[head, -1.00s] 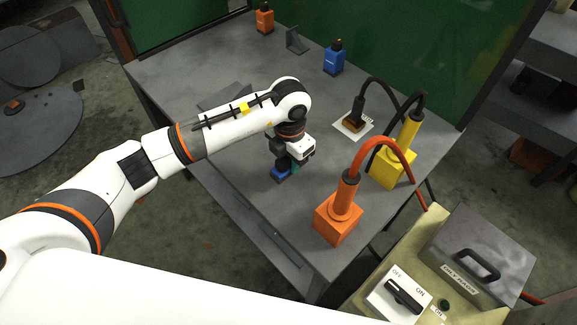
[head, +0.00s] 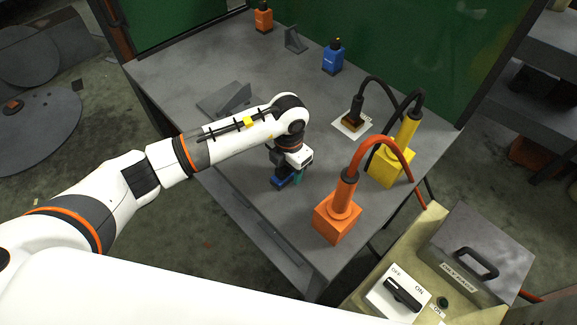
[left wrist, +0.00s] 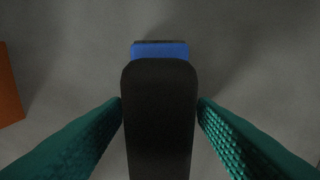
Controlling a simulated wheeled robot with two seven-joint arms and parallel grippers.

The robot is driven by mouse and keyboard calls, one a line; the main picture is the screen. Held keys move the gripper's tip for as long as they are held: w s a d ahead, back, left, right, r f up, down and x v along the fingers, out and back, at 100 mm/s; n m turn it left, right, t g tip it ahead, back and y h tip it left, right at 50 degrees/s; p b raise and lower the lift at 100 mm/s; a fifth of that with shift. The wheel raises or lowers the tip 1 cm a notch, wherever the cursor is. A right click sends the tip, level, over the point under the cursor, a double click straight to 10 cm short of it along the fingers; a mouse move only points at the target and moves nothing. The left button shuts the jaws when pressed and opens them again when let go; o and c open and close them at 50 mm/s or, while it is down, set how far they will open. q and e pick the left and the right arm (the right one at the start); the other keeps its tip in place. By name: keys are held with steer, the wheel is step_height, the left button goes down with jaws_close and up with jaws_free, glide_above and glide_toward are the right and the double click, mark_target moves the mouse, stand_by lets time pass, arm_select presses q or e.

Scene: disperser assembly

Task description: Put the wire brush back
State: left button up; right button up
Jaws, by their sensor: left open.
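The wire brush, as I take it, has a black handle (left wrist: 160,120) and a blue part (left wrist: 160,51) at its far end in the left wrist view. In the head view its blue part (head: 281,182) shows low over the grey table, below my left wrist. My left gripper (head: 292,177) is open, with its teal fingers on both sides of the black handle. The handle lies between the fingertips (left wrist: 160,101); whether they touch it is hard to tell. The bristles are not clearly visible. My right gripper is not in view.
An orange block tool (head: 337,219) with a red cable stands right of the gripper, a yellow one (head: 391,168) beyond it. A blue bottle-like item (head: 333,58) and an orange one (head: 264,18) stand at the back. A grey angled bracket (head: 226,100) lies behind my arm.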

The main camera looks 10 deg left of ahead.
arm_select(q)
steer(key=shift+r, duration=0.1)
steer(key=shift+r, duration=0.2)
step_height(320, 180, up, 12)
steer(key=shift+f+b, duration=0.15)
steer(key=shift+b, duration=0.65)
